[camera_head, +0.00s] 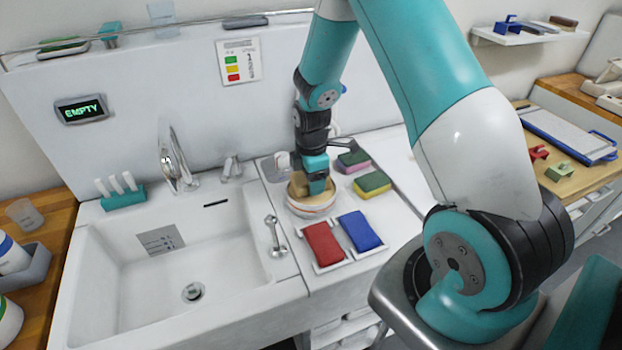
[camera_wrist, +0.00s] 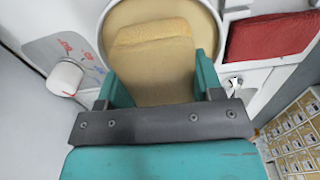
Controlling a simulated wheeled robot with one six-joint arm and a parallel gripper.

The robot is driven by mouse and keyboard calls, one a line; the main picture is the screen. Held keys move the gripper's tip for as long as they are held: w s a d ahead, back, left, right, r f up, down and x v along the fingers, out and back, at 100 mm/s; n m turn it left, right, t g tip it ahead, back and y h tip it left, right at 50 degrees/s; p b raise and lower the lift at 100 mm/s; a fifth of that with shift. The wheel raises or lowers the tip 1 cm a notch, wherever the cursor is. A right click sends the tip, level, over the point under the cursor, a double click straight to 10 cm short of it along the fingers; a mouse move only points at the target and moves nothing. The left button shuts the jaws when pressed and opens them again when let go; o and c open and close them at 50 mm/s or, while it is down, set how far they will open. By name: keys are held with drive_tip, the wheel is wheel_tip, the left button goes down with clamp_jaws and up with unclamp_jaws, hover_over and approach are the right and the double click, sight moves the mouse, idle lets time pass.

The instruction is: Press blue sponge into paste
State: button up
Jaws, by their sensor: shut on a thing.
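My gripper (camera_head: 316,183) points down into a round tub (camera_head: 312,211) on the counter right of the sink. In the wrist view its two teal fingers (camera_wrist: 154,82) are shut on the sides of a tan-yellow sponge (camera_wrist: 153,48). The sponge is over or in the tub's tan paste (camera_wrist: 117,23); I cannot tell whether it touches. The held sponge does not look blue. A blue pad (camera_head: 360,231) lies apart, in a white holder in front of the tub, beside a red pad (camera_head: 323,244).
Two two-coloured sponges, pink-green (camera_head: 353,161) and yellow-green (camera_head: 372,185), lie right of the tub. A white knob (camera_wrist: 66,77) stands close beside the tub. A display (camera_head: 82,109) reads EMPTY.

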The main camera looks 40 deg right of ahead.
drive_tip(key=shift+r+p, duration=1.9)
drive_tip(key=shift+r, duration=0.9)
